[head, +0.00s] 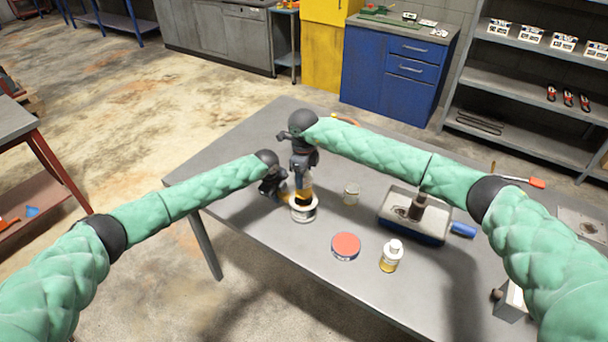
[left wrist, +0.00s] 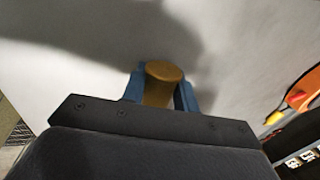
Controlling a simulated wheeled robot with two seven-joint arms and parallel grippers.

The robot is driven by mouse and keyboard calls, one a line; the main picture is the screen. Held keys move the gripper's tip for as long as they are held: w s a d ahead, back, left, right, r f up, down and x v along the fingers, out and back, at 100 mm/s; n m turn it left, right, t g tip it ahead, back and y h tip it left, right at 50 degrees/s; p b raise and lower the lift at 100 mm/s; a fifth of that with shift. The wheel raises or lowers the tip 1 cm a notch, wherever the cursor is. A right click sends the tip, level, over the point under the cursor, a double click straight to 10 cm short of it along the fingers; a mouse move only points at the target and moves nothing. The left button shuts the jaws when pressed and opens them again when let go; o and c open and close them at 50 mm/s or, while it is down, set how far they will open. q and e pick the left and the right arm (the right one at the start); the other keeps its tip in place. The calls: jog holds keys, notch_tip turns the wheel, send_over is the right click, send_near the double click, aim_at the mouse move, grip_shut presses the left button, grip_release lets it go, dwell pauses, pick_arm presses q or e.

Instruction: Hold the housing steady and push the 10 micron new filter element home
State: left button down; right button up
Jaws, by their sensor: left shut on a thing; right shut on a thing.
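The housing (head: 303,211), a pale round body, stands upright on the grey table (head: 265,255). My left gripper (head: 283,195) is beside it on the left, shut on a brass-coloured stub at the housing's side. The left wrist view shows the stub (left wrist: 160,85) between my blue fingers (left wrist: 158,92). My right gripper (head: 304,178) is above the housing, shut on the filter element (head: 304,195), a yellowish cylinder upright at the housing's top. How deep the element sits is hidden by the gripper and the housing rim.
A small pale cup (head: 351,194) stands right of the housing. A red-topped tin (head: 346,245) and a white-capped bottle (head: 391,257) are nearer the front. A grey tray (head: 410,232), a blue roll (head: 463,230) and an orange-handled tool (head: 537,183) lie right. The table's left part is clear.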

aim_at(304, 195)
jog(key=shift+f, duration=0.95)
jog(key=shift+f, duration=3.5)
dwell(1.1)
jog(key=o, duration=1.2)
jog(key=shift+s, duration=0.1)
jog(key=shift+c, duration=0.2)
notch_tip(304, 195, up, 12)
jog(key=shift+r, duration=0.1)
jog(key=shift+c, duration=0.4)
